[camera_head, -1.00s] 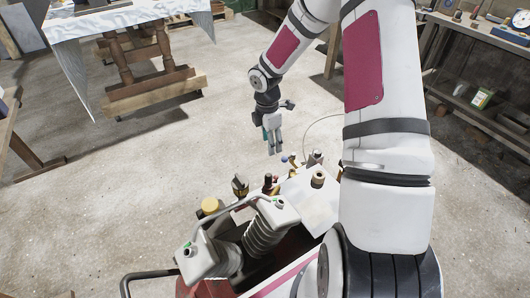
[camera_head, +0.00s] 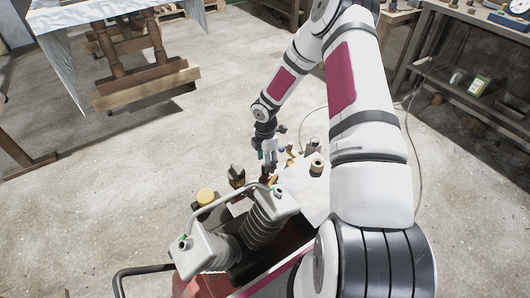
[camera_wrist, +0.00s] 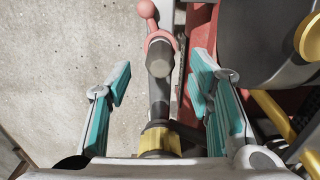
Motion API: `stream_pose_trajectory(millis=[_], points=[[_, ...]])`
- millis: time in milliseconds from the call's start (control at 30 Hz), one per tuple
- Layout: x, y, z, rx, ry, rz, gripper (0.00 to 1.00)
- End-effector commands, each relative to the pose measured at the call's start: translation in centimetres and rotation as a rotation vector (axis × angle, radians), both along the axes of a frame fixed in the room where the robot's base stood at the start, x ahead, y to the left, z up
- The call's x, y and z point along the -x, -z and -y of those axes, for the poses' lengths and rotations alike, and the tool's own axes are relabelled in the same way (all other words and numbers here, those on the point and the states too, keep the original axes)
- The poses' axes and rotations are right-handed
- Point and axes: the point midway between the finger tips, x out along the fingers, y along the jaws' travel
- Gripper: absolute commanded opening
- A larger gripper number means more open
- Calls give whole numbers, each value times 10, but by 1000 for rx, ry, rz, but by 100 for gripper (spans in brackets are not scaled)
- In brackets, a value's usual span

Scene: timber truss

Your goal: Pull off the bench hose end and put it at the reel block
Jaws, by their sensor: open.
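My gripper (camera_head: 268,163) is low, just behind the cluster of small fittings on the pale-topped machine in the head view. In the wrist view my gripper (camera_wrist: 163,105) is open, its two teal-padded fingers apart. Between them stands a dark grey cylindrical fitting (camera_wrist: 159,92) with a yellow collar (camera_wrist: 159,140) at its lower end; no grip on it shows. A pink ring and ball (camera_wrist: 150,20) lie at its far end. I cannot tell whether this fitting is the bench hose end. A thin pale hose (camera_head: 416,165) hangs by the right bench. I cannot identify the reel block.
A grey bellows unit with a tube handle (camera_head: 235,240) stands in front of my gripper. A roll-like piece (camera_head: 317,167) sits on the pale top right of it. A workbench (camera_head: 460,95) stands at right, a draped trestle table (camera_head: 90,15) at back left.

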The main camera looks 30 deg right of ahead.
Motion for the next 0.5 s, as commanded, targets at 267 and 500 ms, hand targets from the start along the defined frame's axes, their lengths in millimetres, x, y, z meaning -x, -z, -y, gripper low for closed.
stream_pose_trajectory(millis=[267, 500], points=[[0, 32, 0, 0, 1, -1, 48], [0, 36, 0, 0, 1, 1, 48]])
